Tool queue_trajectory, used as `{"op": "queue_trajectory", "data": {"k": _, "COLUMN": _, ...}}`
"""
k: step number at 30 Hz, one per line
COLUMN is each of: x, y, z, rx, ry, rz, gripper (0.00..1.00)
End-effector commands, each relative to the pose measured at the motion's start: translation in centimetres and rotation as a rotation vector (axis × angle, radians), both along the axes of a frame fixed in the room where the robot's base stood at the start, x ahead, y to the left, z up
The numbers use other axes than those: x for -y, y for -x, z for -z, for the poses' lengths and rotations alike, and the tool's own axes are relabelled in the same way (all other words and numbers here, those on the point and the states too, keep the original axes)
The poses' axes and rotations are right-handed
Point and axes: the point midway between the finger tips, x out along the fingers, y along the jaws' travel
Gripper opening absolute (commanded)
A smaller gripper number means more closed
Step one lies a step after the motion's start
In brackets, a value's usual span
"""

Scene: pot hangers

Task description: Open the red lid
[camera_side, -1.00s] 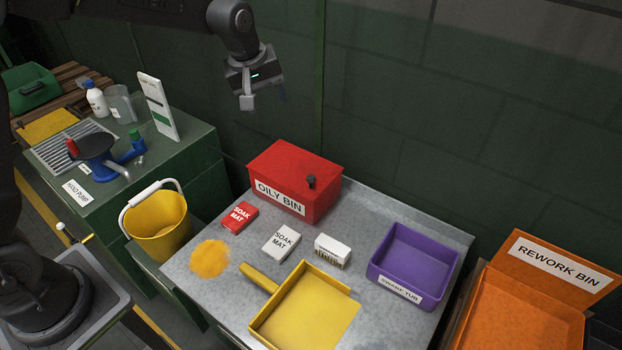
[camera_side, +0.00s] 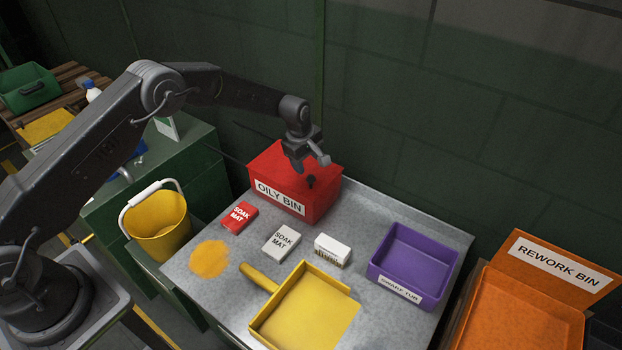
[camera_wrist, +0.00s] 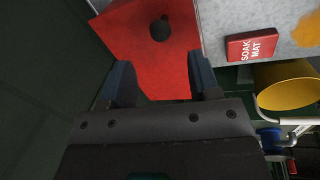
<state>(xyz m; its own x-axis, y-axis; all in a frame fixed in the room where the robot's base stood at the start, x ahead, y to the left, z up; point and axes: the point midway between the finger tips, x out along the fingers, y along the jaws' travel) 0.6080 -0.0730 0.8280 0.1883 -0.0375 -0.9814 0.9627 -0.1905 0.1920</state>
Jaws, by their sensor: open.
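The red lid (camera_side: 270,160) lies closed on top of the red bin labelled "OILY BIN" (camera_side: 281,197), at the back of the metal bench. A black knob (camera_side: 310,181) stands on the lid near its right front side; the knob also shows in the wrist view (camera_wrist: 160,28). My gripper (camera_side: 309,163) is over the lid, close to the knob, with its fingers apart and nothing between them. In the wrist view my gripper (camera_wrist: 160,80) has the red lid (camera_wrist: 150,60) behind its two fingers, and the knob is beyond the fingertips. In the side view my gripper hides part of the lid.
In front of the bin lie a red soak mat (camera_side: 240,215), a white soak mat (camera_side: 281,242), a brush (camera_side: 332,249) and a yellow dustpan (camera_side: 305,310). A purple tub (camera_side: 413,265) stands right. A green wall (camera_side: 400,100) rises close behind.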

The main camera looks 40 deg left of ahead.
Motion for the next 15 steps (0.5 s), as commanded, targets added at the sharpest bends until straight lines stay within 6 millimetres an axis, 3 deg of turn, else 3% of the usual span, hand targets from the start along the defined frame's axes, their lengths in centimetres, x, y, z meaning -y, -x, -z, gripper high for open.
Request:
{"op": "queue_trajectory", "data": {"k": 3, "x": 0.1, "y": -0.4, "z": 2.7, "rx": -0.003, "ry": 0.0, "rz": 0.001, "gripper": 0.56}}
{"op": "queue_trajectory", "data": {"k": 9, "x": 0.3, "y": -1.1, "z": 6.2, "rx": -0.002, "ry": 0.0, "rz": 0.001, "gripper": 0.56}}
{"op": "queue_trajectory", "data": {"k": 15, "x": 0.3, "y": -1.5, "z": 7.9, "rx": 0.0, "ry": 0.0, "rz": 0.001, "gripper": 0.56}}
